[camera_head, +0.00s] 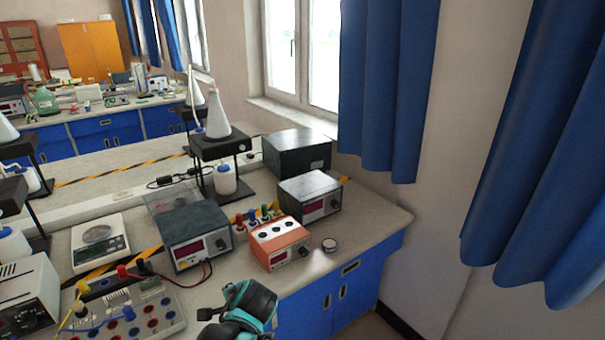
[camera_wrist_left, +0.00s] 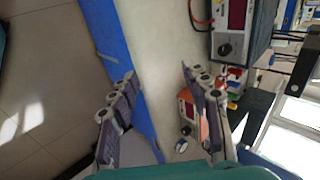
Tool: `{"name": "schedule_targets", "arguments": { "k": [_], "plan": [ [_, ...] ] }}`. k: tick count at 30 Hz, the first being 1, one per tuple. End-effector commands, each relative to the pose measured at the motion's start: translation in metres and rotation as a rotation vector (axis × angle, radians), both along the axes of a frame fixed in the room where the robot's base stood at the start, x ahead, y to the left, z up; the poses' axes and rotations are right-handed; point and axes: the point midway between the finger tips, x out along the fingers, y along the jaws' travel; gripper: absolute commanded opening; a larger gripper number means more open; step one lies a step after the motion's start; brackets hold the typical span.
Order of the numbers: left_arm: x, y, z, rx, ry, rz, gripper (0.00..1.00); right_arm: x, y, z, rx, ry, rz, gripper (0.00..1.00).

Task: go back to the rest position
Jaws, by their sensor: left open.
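My left gripper (camera_wrist_left: 158,72) shows in the left wrist view with its two fingers spread wide apart and nothing between them. It is over the front edge of the lab bench, with the pale bench top and blue cabinet front behind the gap. In the head view a teal and black part of my arm (camera_head: 250,300) shows at the bottom, by the bench's front edge; the fingers cannot be made out there. My right gripper is in neither view.
The bench top (camera_head: 375,220) holds an orange instrument (camera_head: 280,243), a small round disc (camera_head: 329,245), a dark power supply (camera_head: 195,237), a scale (camera_head: 100,243) and a plugboard (camera_head: 130,312). Blue curtains (camera_head: 385,90) hang at right. Floor (camera_wrist_left: 40,90) is clear beside the bench.

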Motion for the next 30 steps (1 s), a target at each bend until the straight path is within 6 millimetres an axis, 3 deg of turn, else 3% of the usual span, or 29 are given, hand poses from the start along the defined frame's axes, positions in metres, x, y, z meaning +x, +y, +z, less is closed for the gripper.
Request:
{"name": "schedule_targets", "arguments": {
  "k": [9, 15, 20, 30],
  "plan": [
    [-0.093, -0.015, 0.001, -0.483, -0.126, 0.302, 0.48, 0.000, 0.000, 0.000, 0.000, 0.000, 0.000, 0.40],
    [-0.135, -0.033, -0.004, -0.760, -0.188, 0.491, 0.48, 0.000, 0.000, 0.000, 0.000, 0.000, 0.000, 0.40],
    [-0.147, -0.040, -0.006, -0.857, -0.206, 0.558, 0.48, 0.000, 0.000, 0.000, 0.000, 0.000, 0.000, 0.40],
    [-0.148, -0.041, -0.006, -0.862, -0.208, 0.563, 0.48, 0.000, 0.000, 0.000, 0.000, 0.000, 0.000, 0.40]
  ]
}}
